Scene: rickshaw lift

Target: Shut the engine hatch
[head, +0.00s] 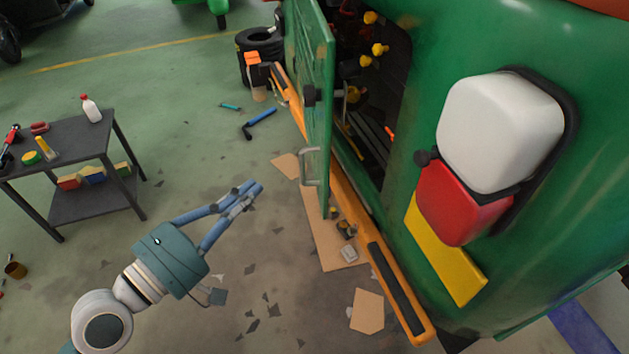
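The engine hatch (316,75) is a green panel on the green rickshaw body (425,60). It stands open, swung out and seen nearly edge-on, with a pale handle (311,166) low on its outer side. The dark engine opening (385,130) shows to its right, with yellow knobs inside. My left gripper (256,187) is in front and to the left of the hatch, apart from the handle. Its two blue fingers lie close together at the tips, with nothing between them. My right gripper is out of view.
An orange bumper (356,208) with dark pads runs below the opening. A dark table (73,143) with a bottle and tools stands at the left. Tyres (262,42) are stacked at the back. Cardboard pieces (367,311) and blue tools (262,117) lie on the floor.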

